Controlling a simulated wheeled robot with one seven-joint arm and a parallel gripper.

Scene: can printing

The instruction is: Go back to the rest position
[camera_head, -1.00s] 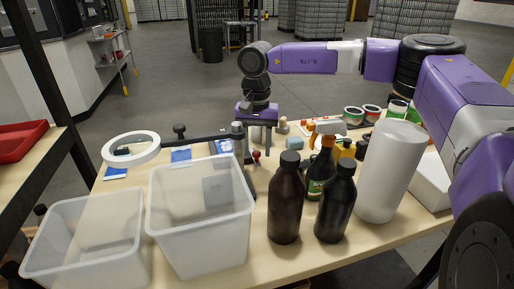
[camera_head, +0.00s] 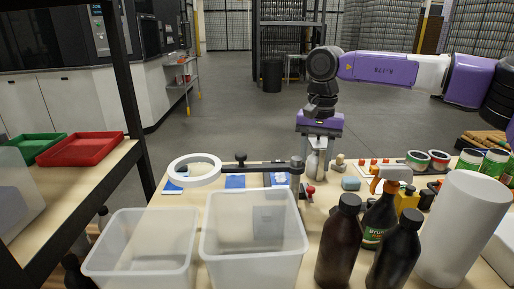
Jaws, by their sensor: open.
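My gripper (camera_head: 318,160) hangs from my purple and white arm over the far side of the wooden table, right of centre. It points down at a small pale bottle-like thing (camera_head: 317,165) that shows between and below the jaws. The jaws are open. I cannot tell whether they touch the small thing. The arm is raised and reaches in from the right edge.
Two clear bins (camera_head: 253,240) stand at the front, with dark bottles (camera_head: 340,245) and a white cylinder (camera_head: 462,230) to their right. A ring lamp (camera_head: 194,170) stands behind the bins. A shelf with red (camera_head: 80,149) and green trays is at left.

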